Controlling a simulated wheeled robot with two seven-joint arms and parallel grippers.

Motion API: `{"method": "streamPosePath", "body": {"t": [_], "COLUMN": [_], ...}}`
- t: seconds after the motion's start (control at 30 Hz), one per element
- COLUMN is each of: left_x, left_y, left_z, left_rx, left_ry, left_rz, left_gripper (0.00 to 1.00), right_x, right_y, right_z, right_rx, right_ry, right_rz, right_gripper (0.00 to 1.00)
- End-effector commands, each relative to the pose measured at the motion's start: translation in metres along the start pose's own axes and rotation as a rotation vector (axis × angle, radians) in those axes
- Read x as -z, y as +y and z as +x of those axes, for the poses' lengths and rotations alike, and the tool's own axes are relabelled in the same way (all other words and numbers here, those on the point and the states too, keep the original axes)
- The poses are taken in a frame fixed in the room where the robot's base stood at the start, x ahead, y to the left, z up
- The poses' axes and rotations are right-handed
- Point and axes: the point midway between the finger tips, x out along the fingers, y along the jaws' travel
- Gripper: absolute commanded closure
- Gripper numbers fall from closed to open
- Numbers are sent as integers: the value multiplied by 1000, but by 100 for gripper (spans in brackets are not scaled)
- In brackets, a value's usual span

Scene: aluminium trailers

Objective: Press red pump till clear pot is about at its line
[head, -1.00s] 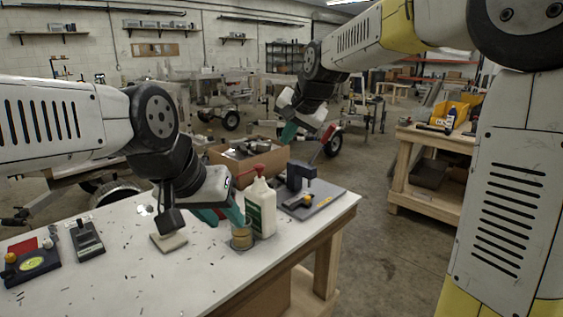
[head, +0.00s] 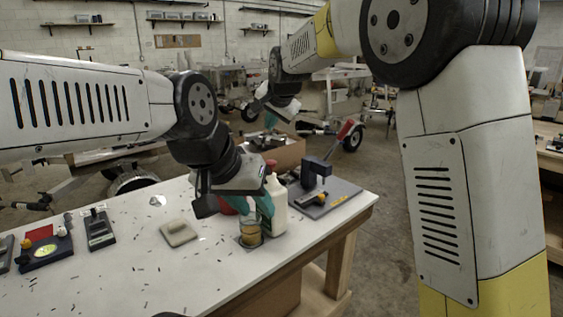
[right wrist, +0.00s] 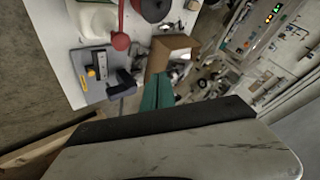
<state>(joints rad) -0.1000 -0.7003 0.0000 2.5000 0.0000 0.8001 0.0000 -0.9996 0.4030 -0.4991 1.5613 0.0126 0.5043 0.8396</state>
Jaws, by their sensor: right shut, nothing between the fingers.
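The white bottle (head: 277,205) stands upright on the white table, with its red pump (head: 271,164) on top. The clear pot (head: 250,234), holding amber liquid, stands just in front of it; its line is too small to make out. My left gripper (head: 262,204) is low beside the bottle and over the pot; its far finger is hidden, so its opening is unclear. My right gripper (head: 271,120) is shut and empty, raised beyond the bottle. In the right wrist view its teal fingers (right wrist: 158,92) are apart from the red pump (right wrist: 121,40) and white bottle (right wrist: 98,18).
A grey board with a dark clamp (head: 316,178) lies right of the bottle. A cardboard box (head: 285,153) is behind. A beige pad (head: 179,232) and a dark device (head: 99,229) lie to the left. The front of the table is mostly clear.

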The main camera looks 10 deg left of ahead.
Motion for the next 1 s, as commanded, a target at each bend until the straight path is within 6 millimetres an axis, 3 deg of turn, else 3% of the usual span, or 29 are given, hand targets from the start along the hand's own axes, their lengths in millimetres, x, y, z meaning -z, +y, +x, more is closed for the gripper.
{"method": "streamPosePath", "body": {"t": [0.5,1.0], "left_x": [0,0], "left_y": [0,0], "left_z": [0,0], "left_rx": [0,0], "left_ry": [0,0], "left_rz": [0,0], "left_gripper": [64,64], "right_x": [-34,-41], "right_y": [35,42], "right_z": [47,56], "right_rx": [-2,0], "right_ry": [-2,0], "right_rz": [0,0], "right_gripper": [100,100]}}
